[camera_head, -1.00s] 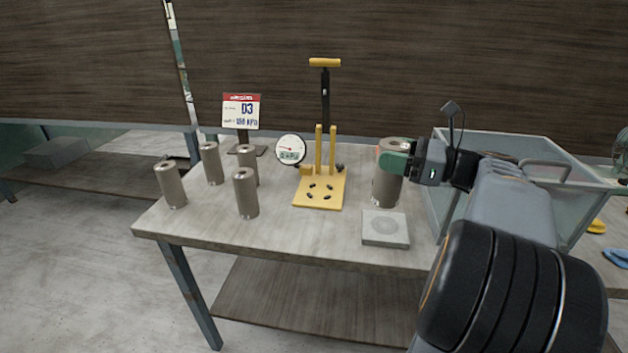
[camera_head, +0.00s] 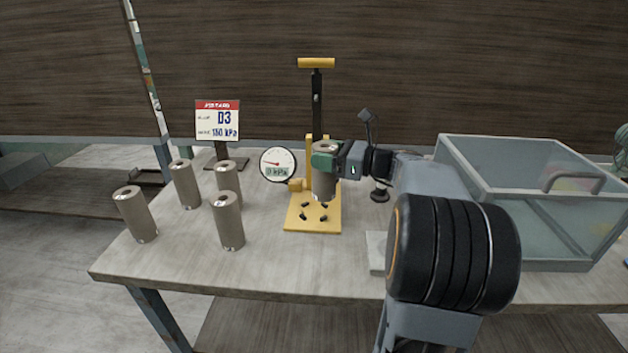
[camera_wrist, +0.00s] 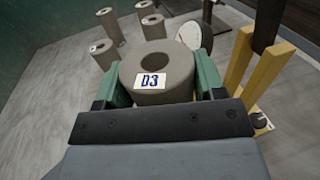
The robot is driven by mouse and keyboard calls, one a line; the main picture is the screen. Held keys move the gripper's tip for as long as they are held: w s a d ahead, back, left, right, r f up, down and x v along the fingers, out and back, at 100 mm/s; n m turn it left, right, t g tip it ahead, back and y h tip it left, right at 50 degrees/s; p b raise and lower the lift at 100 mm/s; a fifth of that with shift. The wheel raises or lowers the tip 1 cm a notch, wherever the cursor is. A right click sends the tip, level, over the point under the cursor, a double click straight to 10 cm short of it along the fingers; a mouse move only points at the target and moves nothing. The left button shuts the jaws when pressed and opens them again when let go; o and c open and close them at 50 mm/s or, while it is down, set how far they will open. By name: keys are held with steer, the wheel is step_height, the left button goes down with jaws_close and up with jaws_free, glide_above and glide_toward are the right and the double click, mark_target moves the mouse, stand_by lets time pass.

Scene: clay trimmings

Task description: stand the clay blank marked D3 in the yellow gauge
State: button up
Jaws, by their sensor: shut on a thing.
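The clay blank marked D3 (camera_wrist: 160,72) is a grey-brown cylinder with a hole in its top, and its D3 label shows in the wrist view. My gripper (camera_head: 326,158) is shut on it, with a green finger on each side. In the head view the blank (camera_head: 323,185) is upright, in front of the yellow gauge's posts and over its base plate. I cannot tell whether its bottom touches the plate. The yellow gauge (camera_head: 297,222) has a base with several dark pegs, a pump handle (camera_head: 316,63) and a round dial (camera_head: 278,165).
Several other clay blanks (camera_head: 229,222) stand upright on the left of the table (camera_head: 180,255). A card reading D3 (camera_head: 217,122) stands behind them. A flat grey block (camera_head: 377,252) lies right of the gauge, and a clear-walled box (camera_head: 540,225) is at the right.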

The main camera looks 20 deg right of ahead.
mark_target(315, 175)
steer(key=w+a+f+b, duration=0.1)
steer(key=w+f, duration=0.2)
steer(key=f, duration=0.4)
steer(key=shift+a, duration=0.25)
steer(key=shift+f+b, duration=0.15)
steer(key=shift+b, duration=0.15)
steer(key=o, duration=1.4)
steer(key=shift+s+d+r, duration=0.1)
steer(key=shift+r, duration=0.1)
steer(key=v, duration=0.7)
steer(key=shift+p, duration=0.45)
